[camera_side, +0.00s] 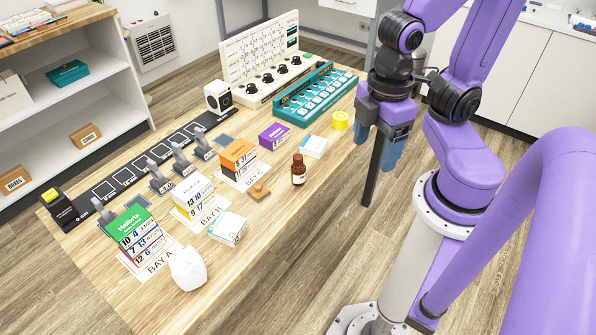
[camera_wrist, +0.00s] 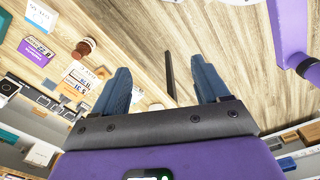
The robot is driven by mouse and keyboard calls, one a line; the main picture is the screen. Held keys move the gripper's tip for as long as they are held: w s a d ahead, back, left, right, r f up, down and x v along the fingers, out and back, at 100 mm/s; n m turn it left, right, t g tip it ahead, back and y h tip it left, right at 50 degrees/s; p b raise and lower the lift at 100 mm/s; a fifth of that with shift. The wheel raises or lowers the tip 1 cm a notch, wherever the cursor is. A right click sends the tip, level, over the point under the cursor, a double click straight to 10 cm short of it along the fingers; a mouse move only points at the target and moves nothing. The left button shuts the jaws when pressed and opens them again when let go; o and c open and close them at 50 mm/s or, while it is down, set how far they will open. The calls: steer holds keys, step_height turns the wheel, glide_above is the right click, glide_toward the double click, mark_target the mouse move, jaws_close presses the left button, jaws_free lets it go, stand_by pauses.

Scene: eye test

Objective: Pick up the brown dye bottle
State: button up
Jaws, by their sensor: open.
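The brown dye bottle (camera_side: 299,171) stands upright on the wooden table near its right edge in the side view. It has a dark reddish-brown body and cap and a pale label. In the wrist view the bottle (camera_wrist: 84,46) shows at the upper left, outside the space between the fingers. My gripper (camera_side: 380,140) has blue fingers and hangs to the right of the bottle in the side view, apart from it. In the wrist view its fingers (camera_wrist: 160,66) are spread wide, with nothing held between them.
A white-and-teal box (camera_side: 314,146), a purple box (camera_side: 274,136) and a yellow roll (camera_side: 340,120) stand behind the bottle. An orange-topped card stack (camera_side: 238,155) and a small wooden piece (camera_side: 259,192) are left of it. A dark post (camera_side: 374,170) rises below my gripper.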

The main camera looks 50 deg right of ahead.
steer(key=w+a+f+n+h, duration=0.2)
steer(key=w+f+n+h, duration=0.45)
steer(key=n, duration=0.35)
steer(key=m+t+h, duration=0.4)
steer(key=m+t, duration=1)
steer(key=m, duration=1.6)
glide_toward(301, 176)
steer(key=x, duration=0.6)
steer(key=shift+w+f, duration=0.2)
steer(key=shift+w, duration=0.2)
steer(key=shift+x, duration=2.7)
steer(key=shift+d+r, duration=0.15)
steer(key=shift+r, duration=0.05)
steer(key=c, duration=1.1)
